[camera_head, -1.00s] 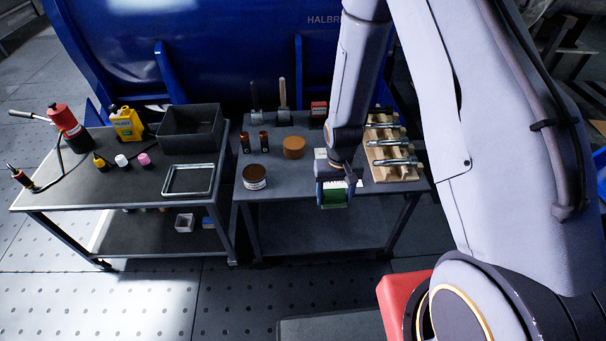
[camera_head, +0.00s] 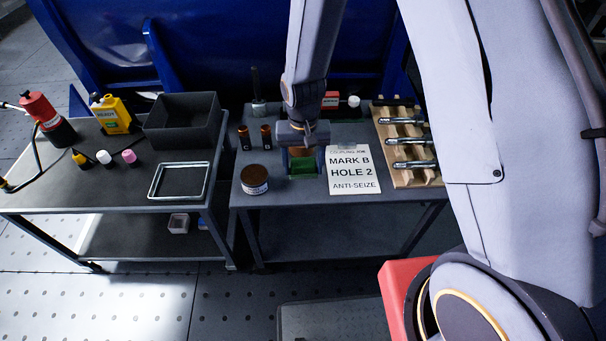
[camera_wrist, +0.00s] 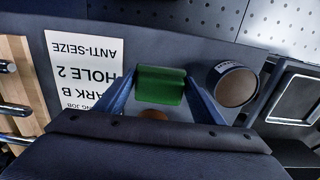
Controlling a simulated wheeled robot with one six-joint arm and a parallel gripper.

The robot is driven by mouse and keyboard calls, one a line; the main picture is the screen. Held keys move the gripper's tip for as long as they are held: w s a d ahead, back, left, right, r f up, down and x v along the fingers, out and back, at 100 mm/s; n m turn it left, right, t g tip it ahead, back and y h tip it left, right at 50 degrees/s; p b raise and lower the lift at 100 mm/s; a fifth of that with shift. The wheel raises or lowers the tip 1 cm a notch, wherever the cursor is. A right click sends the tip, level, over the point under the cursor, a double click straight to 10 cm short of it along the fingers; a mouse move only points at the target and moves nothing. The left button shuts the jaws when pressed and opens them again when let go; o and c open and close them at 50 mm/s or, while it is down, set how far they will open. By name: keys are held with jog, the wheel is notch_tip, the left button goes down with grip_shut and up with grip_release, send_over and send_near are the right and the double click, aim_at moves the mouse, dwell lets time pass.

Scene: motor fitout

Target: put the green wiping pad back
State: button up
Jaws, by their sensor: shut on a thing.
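The green wiping pad (camera_head: 303,166) is between the fingers of my gripper (camera_head: 301,158), over the right-hand cart, left of a white sign card and right of a brown-lidded jar. In the wrist view the green pad (camera_wrist: 160,85) sits between the two blue fingertips (camera_wrist: 160,88), which are shut on it. I cannot tell whether the pad touches the cart top. An orange-brown round thing (camera_wrist: 153,114) shows partly behind the pad in the wrist view; my gripper hides most of it in the head view.
The jar (camera_head: 254,179) stands close left of the pad. The white card (camera_head: 353,170) reads "MARK B HOLE 2 ANTI-SEIZE". A wooden rack (camera_head: 406,178) with metal tools is at right. Two small brown bottles (camera_head: 265,137) stand behind. The left cart holds a metal-rimmed tray (camera_head: 179,195) and dark bin (camera_head: 183,140).

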aim_at(303, 175)
jog(key=shift+f, duration=2.15)
jog(key=shift+f, duration=0.15)
jog(key=o, duration=1)
jog(key=shift+o, duration=0.2)
notch_tip(303, 175, up, 12)
jog(key=shift+r+b, duration=0.2)
jog(key=shift+b, duration=0.2)
jog(key=s+d+r, duration=1)
jog(key=s+d, duration=0.4)
jog(key=s, duration=0.1)
jog(key=shift+d+r, duration=0.35)
jog(key=shift+d, duration=0.05)
